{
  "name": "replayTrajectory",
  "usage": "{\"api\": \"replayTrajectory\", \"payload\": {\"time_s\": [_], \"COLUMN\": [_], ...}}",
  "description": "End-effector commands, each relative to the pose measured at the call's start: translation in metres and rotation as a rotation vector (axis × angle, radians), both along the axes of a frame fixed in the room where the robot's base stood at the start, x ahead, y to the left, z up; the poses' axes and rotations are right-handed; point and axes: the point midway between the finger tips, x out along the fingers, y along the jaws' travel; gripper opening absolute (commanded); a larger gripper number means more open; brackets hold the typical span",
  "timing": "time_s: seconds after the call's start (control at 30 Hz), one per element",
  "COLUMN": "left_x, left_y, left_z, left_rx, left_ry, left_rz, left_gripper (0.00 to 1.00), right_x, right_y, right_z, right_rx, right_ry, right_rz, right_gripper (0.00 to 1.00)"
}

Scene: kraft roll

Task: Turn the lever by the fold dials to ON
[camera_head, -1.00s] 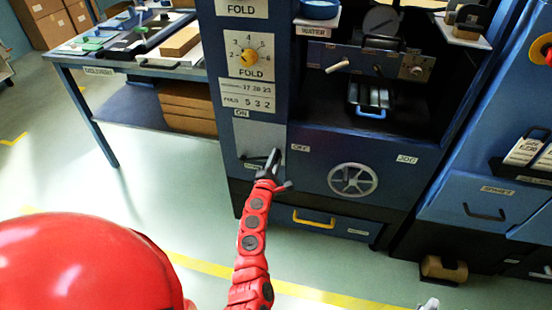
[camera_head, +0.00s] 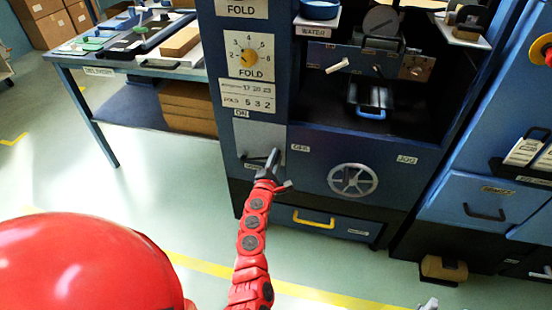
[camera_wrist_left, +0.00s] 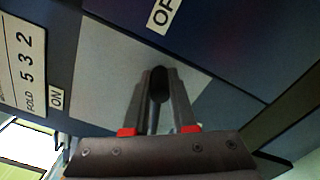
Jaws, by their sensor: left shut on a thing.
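The lever sits on a pale grey plate (camera_head: 258,132) on the blue machine front, below the fold dial (camera_head: 249,58). An ON label (camera_head: 242,113) is at the plate's upper left, and an OFF label (camera_head: 300,148) is to its right. My left gripper (camera_head: 273,160) is at the plate's lower right. In the left wrist view, my left gripper (camera_wrist_left: 160,80) is shut on the lever, whose dark rounded end (camera_wrist_left: 158,84) shows between the fingers. The fingers hide much of the lever, so its exact angle is hard to tell. My right gripper is not clearly in view.
A handwheel (camera_head: 353,180) is right of the lever, near a JOG label (camera_head: 407,160). A drawer with a yellow handle (camera_head: 314,218) lies below. A work table (camera_head: 150,68) stands at the left.

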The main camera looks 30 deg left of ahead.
Motion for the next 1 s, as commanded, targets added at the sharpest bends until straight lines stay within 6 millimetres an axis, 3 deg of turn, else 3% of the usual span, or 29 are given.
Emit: {"api": "replayTrajectory", "payload": {"time_s": [0.37, 1.0], "left_x": [-0.002, -0.014], "left_y": [0.009, 0.061], "left_z": [0.022, 0.077], "left_rx": [-0.128, -0.699], "left_ry": [-0.033, -0.171], "left_rz": [0.004, 0.004], "left_gripper": [0.00, 0.00], "right_x": [0.000, 0.000], "right_y": [0.000, 0.000], "right_z": [0.022, 0.094], "right_rx": [0.000, 0.000], "right_ry": [0.000, 0.000], "right_rz": [0.000, 0.000], "right_gripper": [0.50, 0.50]}}
